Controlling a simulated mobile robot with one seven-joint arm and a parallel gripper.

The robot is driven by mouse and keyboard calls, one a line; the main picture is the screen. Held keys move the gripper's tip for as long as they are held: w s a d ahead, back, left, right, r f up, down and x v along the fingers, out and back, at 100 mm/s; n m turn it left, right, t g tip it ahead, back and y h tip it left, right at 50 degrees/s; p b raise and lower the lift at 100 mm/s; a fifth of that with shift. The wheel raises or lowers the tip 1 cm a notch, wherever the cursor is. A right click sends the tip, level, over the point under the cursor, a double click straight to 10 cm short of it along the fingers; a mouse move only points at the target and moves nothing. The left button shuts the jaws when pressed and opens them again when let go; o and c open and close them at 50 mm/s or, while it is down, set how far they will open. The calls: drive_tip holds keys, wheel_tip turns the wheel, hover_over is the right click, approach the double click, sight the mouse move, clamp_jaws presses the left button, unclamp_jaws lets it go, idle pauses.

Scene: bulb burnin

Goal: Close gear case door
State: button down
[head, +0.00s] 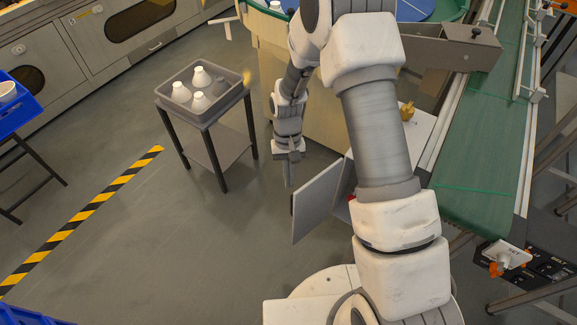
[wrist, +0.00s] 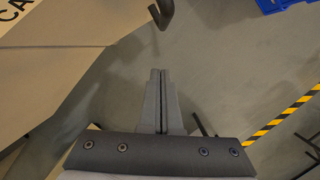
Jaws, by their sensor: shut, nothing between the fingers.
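The gear case door (head: 318,203) is a flat grey panel standing open, swung out over the floor left of my arm. A dark handle shows at its left edge. The case opening is mostly hidden behind the door and my arm.
A small stand with a grey tray (head: 222,108) of white bulbs is to the left. A green conveyor (head: 480,140) runs along the right. A beige cabinet (head: 270,65) is behind my gripper. Floor left of the door is clear up to the striped tape (head: 95,205).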

drive_tip(key=shift+s+f+b, duration=0.1)
drive_tip(key=shift+s+f, duration=0.1)
drive_tip(key=shift+s, duration=0.5)
drive_tip(key=shift+s+f+b, duration=0.15)
drive_tip(key=shift+s+f, duration=0.05)
drive_tip(key=shift+s, duration=0.55)
drive_tip(key=shift+s+f+b, duration=0.1)
drive_tip(key=shift+s+f, duration=0.1)
drive_tip(key=shift+s, duration=0.5)
